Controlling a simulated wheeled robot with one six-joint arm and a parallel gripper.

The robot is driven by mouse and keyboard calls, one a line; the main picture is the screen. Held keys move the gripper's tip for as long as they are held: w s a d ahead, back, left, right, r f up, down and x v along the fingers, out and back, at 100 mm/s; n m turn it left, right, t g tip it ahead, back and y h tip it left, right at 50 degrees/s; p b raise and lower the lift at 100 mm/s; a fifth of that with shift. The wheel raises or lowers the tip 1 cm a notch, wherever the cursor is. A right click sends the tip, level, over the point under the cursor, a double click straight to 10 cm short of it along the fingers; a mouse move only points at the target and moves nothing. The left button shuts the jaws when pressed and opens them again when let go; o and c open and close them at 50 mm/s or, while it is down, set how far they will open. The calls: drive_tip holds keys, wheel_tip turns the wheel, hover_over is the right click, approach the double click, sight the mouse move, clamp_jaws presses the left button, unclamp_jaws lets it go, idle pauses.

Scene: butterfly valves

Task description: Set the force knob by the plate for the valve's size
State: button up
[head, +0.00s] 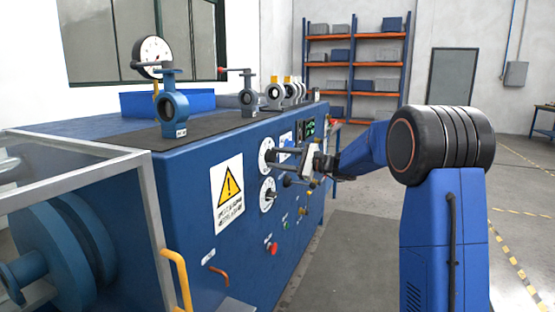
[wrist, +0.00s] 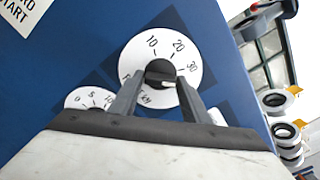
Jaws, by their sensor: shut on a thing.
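The force knob (wrist: 160,72) is black, at the centre of a white round dial (wrist: 189,52) marked 10, 20, 30 and kN. My gripper (wrist: 160,82) is shut on this knob, one finger on each side. A small white mark shows on the knob between the fingers; which number it points at is hard to tell. The fingers cover part of the dial's lower scale. In the head view my gripper (head: 279,165) reaches the bench front at the upper dial (head: 266,156). A blue valve (head: 174,106) with a small white tag (head: 181,132) stands on the bench top.
A second dial (wrist: 88,97), marked 0, 5, 10, lies close beside the force dial; it is the lower dial (head: 267,195) in the head view. A red button (head: 271,248) and a yellow warning sign (head: 228,192) are on the blue front. More valves (head: 273,95) stand farther back.

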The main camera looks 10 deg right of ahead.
drive_tip(key=shift+f+m, duration=0.15)
drive_tip(key=shift+m, duration=2.15)
drive_tip(key=o, duration=0.9)
drive_tip(key=v, duration=1.7)
drive_tip(key=shift+s+d, duration=0.2)
